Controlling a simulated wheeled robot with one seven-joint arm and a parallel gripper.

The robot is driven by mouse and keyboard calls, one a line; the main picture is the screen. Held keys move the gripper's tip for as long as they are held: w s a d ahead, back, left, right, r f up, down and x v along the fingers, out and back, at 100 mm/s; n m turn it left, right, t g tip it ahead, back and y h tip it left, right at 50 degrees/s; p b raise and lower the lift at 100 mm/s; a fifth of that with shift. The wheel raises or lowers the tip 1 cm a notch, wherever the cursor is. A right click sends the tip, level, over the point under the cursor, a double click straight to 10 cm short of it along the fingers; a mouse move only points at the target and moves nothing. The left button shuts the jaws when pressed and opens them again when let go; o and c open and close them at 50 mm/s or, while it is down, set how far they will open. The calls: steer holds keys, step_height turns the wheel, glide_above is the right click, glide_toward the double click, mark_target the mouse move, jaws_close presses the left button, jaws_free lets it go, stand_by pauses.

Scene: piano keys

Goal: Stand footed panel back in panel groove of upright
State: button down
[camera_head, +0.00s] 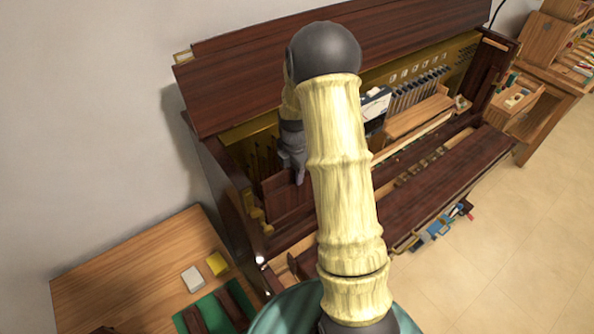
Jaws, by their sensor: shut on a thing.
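The upright (225,175) is a dark red-brown piano with its lid raised and its inside open. A small dark red-brown panel (282,196) stands roughly upright inside the left part of the case; I take it as the footed panel. My gripper (298,178) is at the panel's upper edge, pointing down and shut on it. My pale ribbed arm covers the panel's right side. The panel's feet and the panel groove cannot be made out, so I cannot tell whether the panel sits in the groove.
A wooden table (140,262) at lower left holds a white block (192,279), a yellow block (217,264) and a green mat (190,318) with dark pieces. A meter (375,104) and a wooden block (418,117) are in the case.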

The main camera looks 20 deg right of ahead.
mark_target(294, 196)
steer(key=shift+w+a+f, duration=0.1)
steer(key=shift+a+f, duration=0.15)
steer(key=shift+a, duration=0.05)
steer(key=shift+d+f+b, duration=0.2)
steer(key=shift+f+b, duration=0.3)
steer(key=shift+b, duration=0.05)
steer(key=shift+f+b, duration=0.55)
steer(key=shift+f, duration=0.25)
steer(key=shift+w+f+b, duration=0.1)
steer(key=shift+f+b, duration=0.25)
steer(key=shift+f, duration=0.2)
steer(key=shift+f+b, duration=0.55)
steer(key=shift+f, duration=0.25)
steer(key=shift+f+b, duration=2)
steer(key=shift+f, duration=0.9)
